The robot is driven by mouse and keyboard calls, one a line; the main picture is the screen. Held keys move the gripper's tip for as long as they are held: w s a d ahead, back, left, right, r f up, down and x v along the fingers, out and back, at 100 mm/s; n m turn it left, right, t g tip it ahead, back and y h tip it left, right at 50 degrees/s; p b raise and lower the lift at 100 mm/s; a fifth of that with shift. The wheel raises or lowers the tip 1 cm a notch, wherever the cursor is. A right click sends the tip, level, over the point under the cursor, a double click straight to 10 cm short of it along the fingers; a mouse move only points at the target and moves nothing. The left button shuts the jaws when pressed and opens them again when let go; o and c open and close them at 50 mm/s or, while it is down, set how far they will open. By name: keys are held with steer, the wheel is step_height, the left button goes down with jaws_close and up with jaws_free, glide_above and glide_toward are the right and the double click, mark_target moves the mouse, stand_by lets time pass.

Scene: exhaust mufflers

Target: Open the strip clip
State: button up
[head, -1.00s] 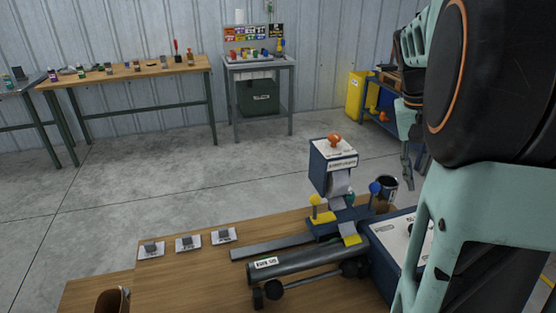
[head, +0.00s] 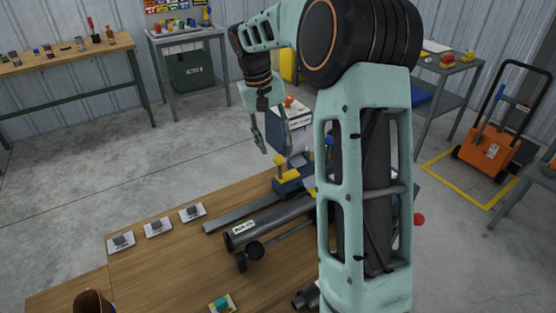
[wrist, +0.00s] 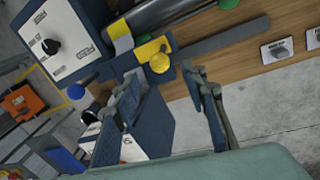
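A blue fixture with a yellow ball-topped handle (head: 280,161) stands at the inner end of a flat grey strip (head: 236,214) on the wooden bench; I take it for the strip clip. In the wrist view, the yellow knob (wrist: 159,63) lies just beyond my fingertips, beside the grey strip (wrist: 225,39). My gripper (head: 276,150) is open, empty and above the fixture, in front of the blue box with an orange knob (head: 290,102). In the wrist view, my gripper (wrist: 165,80) has its fingers wide apart. My arm hides part of the fixture.
A dark muffler tube (head: 270,222) lies on the bench (head: 150,270) beside the strip. Several small cards (head: 158,227) lie at the bench's far edge. A white-topped control box with a black dial (wrist: 60,42) stands left in the wrist view. The bench's left part is mostly clear.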

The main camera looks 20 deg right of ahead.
mark_target(279, 158)
steer(key=f, duration=0.3)
steer(key=d+f, duration=0.1)
steer(key=f, duration=0.3)
steer(key=shift+d+f, duration=0.2)
steer(key=shift+c, duration=0.7)
jaws_close()
